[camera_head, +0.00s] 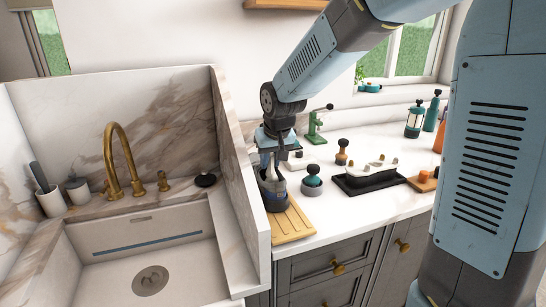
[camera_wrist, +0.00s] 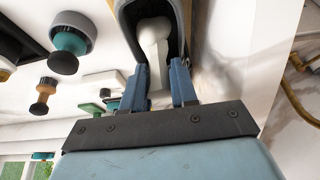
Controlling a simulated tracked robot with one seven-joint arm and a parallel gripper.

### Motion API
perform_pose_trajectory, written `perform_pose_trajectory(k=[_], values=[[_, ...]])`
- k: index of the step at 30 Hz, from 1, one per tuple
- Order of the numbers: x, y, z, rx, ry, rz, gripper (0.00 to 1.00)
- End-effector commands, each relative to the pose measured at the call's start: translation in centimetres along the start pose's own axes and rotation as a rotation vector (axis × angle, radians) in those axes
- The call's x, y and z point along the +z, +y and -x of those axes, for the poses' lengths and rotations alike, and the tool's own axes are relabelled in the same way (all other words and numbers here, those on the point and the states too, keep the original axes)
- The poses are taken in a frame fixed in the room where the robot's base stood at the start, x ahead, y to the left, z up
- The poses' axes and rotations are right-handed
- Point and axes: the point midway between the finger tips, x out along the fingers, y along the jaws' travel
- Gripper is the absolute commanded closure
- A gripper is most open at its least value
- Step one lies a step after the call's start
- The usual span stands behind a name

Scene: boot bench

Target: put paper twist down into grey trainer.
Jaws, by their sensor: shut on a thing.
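The paper twist (camera_wrist: 154,45) is a white, narrow-necked piece with a wider rounded end. My gripper (camera_wrist: 159,68) is shut on its narrow end in the wrist view. The rounded end lies within the outline of the grey trainer's (camera_wrist: 183,8) dark opening; I cannot tell how deep it is or whether it touches. In the head view the trainer (camera_head: 275,197) stands on a wooden board at the counter's left end. My gripper (camera_head: 268,174) points down right over it, and the twist is mostly hidden there.
A marble side wall (camera_head: 240,180) rises close left of the wooden board (camera_head: 292,224), with the sink beyond. A black tray (camera_head: 368,184) and a brown-and-black tool (camera_head: 341,153) are farther right.

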Motion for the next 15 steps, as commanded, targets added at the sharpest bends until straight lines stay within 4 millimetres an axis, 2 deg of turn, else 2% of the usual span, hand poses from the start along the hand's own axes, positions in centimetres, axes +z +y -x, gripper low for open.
perform_pose_trajectory(k=[7,8,15], values=[[0.03,-0.01,-0.05,0.0,0.0,0.0,0.97],[0.03,-0.01,-0.05,0.0,0.0,0.0,0.71],[0.03,-0.01,-0.05,0.0,-0.001,0.0,0.48]])
